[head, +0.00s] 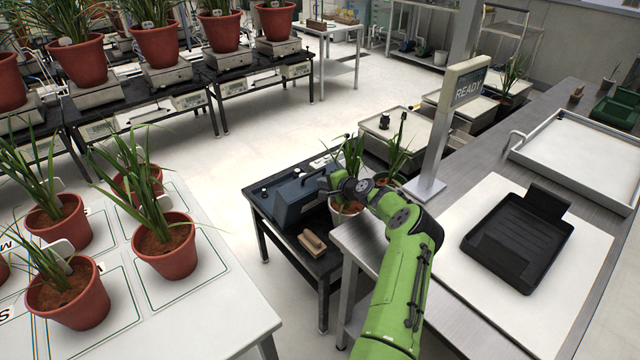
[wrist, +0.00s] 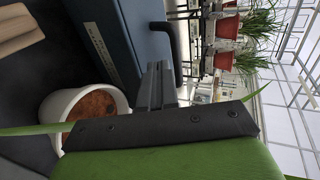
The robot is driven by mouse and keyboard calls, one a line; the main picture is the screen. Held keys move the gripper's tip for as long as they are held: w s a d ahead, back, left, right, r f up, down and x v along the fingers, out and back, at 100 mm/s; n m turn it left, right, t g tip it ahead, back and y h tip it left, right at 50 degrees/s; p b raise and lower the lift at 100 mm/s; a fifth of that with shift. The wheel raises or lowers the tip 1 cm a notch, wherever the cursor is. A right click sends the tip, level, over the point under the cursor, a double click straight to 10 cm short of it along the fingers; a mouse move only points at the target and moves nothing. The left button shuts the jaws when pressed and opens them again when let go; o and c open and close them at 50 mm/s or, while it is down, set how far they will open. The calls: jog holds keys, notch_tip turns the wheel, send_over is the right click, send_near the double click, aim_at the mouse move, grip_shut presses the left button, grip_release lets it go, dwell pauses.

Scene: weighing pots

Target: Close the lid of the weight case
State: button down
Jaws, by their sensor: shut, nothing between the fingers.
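The weight case (head: 300,200) is a blue-grey box on the low black table. In the wrist view its blue side (wrist: 108,38) stands close by, with a black handle-like bar (wrist: 162,32) along its edge. I cannot tell how far its lid is open. My gripper (head: 325,184) is at the right end of the case. In the wrist view my gripper's fingers (wrist: 168,82) are together and empty, close to the blue panel and the black bar. Whether they touch the case is unclear.
A white pot (wrist: 75,104) with a plant stands right beside the case, under my arm. A wooden block (head: 312,243) lies in front of the case on the black table (head: 330,265). A steel bench with a display post (head: 432,150) and black tray (head: 515,240) is at the right.

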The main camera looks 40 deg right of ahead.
aim_at(315, 185)
jog(key=shift+w+d+r, duration=0.1)
jog(key=shift+w+r, duration=0.1)
jog(key=shift+w, duration=0.85)
jog(key=shift+w, duration=0.1)
jog(key=shift+w+d+r+g+b, duration=0.15)
jog(key=shift+w+g+b, duration=0.15)
jog(key=shift+w+b, duration=0.35)
jog(key=shift+w+r+g+b, duration=0.35)
jog(key=shift+w+g+b, duration=0.05)
jog(key=shift+w+b, duration=0.1)
jog(key=shift+w+r, duration=0.2)
jog(key=shift+r, duration=0.05)
